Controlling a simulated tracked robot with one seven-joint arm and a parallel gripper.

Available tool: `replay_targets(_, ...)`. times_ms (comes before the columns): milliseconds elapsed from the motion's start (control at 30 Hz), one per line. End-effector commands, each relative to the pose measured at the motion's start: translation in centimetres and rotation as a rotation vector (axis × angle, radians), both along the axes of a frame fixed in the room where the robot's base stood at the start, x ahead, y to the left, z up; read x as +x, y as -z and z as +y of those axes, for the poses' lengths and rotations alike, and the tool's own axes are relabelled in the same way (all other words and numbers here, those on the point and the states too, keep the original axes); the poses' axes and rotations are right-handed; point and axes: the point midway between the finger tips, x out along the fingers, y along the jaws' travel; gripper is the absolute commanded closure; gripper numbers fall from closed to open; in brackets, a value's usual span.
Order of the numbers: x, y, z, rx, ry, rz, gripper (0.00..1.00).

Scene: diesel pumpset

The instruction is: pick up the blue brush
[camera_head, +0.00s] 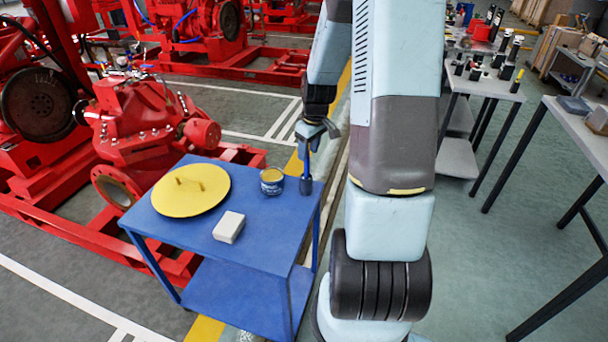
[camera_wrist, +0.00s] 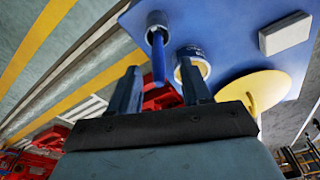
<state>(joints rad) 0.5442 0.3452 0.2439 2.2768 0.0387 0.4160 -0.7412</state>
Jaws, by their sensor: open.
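The blue brush (camera_head: 306,178) stands upright near the right corner of the blue table, its thin handle pointing up and its wider dark end down. In the wrist view the brush (camera_wrist: 158,58) shows between the two fingers, with its handle tip towards me. My gripper (camera_head: 320,131) is just above the brush at the handle's upper end. In the wrist view my gripper (camera_wrist: 160,67) is open, one finger on each side of the handle. I cannot tell whether either finger touches it.
A blue can with a yellow top (camera_head: 272,181) stands close beside the brush. A yellow disc (camera_head: 190,190) and a white block (camera_head: 229,227) lie on the blue table (camera_head: 262,246). Red pump machinery (camera_head: 140,135) is behind and left. Grey workbenches (camera_head: 487,84) stand right.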

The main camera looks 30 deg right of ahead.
Motion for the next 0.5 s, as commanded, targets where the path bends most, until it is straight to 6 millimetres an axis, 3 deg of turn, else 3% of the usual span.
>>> replay_targets(167, 0.1, 0.7, 0.0, 0.000, -0.001, 0.000, 0.52)
replay_targets(500, 0.8, 4.5, 0.1, 0.001, 0.000, 0.002, 0.52)
